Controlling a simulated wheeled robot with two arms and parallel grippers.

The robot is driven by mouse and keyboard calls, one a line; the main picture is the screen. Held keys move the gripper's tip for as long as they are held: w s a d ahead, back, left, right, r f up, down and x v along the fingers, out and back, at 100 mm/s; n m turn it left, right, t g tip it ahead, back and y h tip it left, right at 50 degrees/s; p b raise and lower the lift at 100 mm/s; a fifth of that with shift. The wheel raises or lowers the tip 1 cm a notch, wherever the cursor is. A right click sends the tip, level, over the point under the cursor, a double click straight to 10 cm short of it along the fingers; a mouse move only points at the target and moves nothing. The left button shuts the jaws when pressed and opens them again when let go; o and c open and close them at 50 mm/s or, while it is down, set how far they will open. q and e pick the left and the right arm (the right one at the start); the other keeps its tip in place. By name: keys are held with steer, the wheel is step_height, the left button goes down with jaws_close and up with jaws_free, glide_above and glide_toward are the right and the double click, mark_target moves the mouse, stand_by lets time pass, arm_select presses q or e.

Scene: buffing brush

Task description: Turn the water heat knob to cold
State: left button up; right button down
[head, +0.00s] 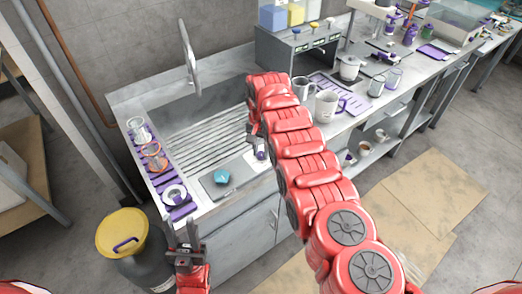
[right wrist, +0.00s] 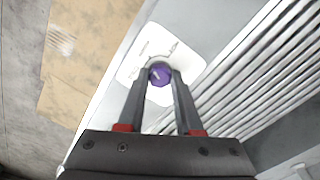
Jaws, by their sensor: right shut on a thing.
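The purple water heat knob (right wrist: 160,75) sits on a white plate (right wrist: 148,50) with a curved marking, on the sink counter in the right wrist view. A small white mark shows on the knob's top. My right gripper (right wrist: 160,80) is shut on the knob, one finger on each side. In the head view the knob (head: 261,155) shows just below my right gripper (head: 259,143), at the sink's front edge. My left gripper (head: 182,238) is open and empty, low in front of the counter's left end.
The ribbed sink (head: 205,130) with a tall faucet (head: 189,60) lies behind the knob. A teal item (head: 221,176) on a grey board and purple racks with glassware (head: 154,155) stand left. White mugs (head: 326,104) stand right. A yellow-lidded bin (head: 122,232) is at lower left.

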steer(key=shift+n, duration=0.3)
steer(key=shift+f+n+b, duration=0.1)
steer(key=shift+n+b, duration=0.2)
steer(key=shift+n, duration=0.3)
steer(key=shift+n+b, duration=0.5)
steer(key=shift+n, duration=0.3)
steer(key=n+b, duration=0.3)
steer(key=shift+f+n, duration=0.2)
steer(key=shift+n, duration=0.1)
steer(key=n+b, duration=0.2)
steer(key=shift+r+n, duration=0.15)
steer(key=shift+n, duration=0.15)
steer(key=shift+r+n+b, duration=0.1)
steer(key=shift+n+b, duration=0.7)
steer(key=shift+n, duration=0.3)
